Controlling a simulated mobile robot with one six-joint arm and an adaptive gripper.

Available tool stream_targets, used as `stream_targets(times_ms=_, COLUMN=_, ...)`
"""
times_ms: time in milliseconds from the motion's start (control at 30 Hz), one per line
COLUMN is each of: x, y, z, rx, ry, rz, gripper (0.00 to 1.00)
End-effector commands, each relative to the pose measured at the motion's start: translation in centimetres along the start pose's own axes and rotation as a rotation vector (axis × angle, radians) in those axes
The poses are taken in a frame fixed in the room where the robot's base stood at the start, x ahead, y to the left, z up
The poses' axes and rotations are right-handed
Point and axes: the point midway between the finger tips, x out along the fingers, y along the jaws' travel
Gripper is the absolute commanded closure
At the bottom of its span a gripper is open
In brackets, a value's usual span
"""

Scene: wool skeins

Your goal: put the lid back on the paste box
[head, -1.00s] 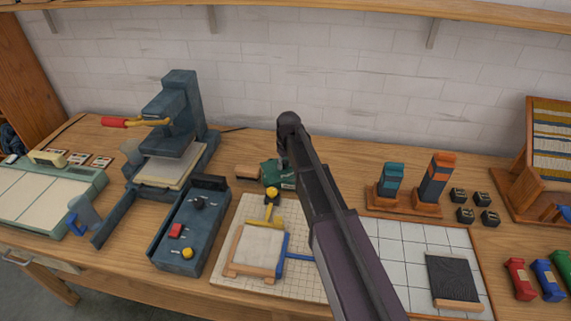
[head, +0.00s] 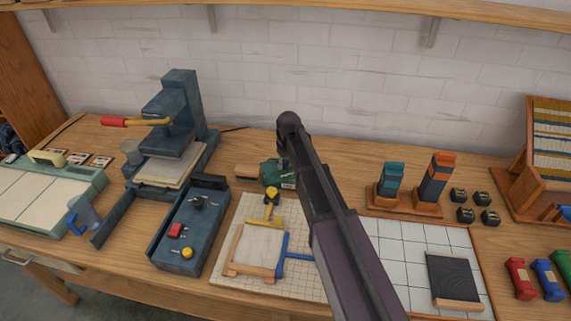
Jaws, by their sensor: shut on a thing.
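The green paste box (head: 288,183) with pale lettering stands on the bench behind the cutting mat. My arm comes up from the lower right and bends over above it. My gripper (head: 283,160) points down at the box and is partly hidden by my own arm. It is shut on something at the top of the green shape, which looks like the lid. The fingertips and the lid's edges are too small and covered to make out. I cannot tell whether the lid touches the box's rim.
A wooden block (head: 246,171) lies just left of the box. A yellow-headed tool (head: 271,195) and a wooden frame (head: 257,249) are in front on the gridded mat (head: 226,224). A dark press (head: 177,125) stands left. Two wooden-based holders (head: 390,203) (head: 427,208) stand right.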

Motion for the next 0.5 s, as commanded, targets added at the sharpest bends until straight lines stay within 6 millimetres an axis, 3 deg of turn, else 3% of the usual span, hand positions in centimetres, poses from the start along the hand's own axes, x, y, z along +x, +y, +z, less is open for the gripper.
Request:
stream_targets(times_ms=67, x=0.00, y=0.01, z=0.00, rx=0.000, ry=0.000, rz=0.000, gripper=1.00)
stream_targets(times_ms=100, x=0.00, y=0.01, z=0.00, rx=0.000, ry=0.000, rz=0.000, gripper=0.54)
stream_targets(times_ms=200, x=0.00, y=0.01, z=0.00, rx=0.000, ry=0.000, rz=0.000, gripper=0.25)
stream_targets(times_ms=233, x=0.00, y=0.01, z=0.00, rx=0.000, ry=0.000, rz=0.000, gripper=0.20)
stream_targets(times_ms=500, x=0.00, y=0.02, z=0.01, rx=0.000, ry=0.000, rz=0.000, gripper=0.20)
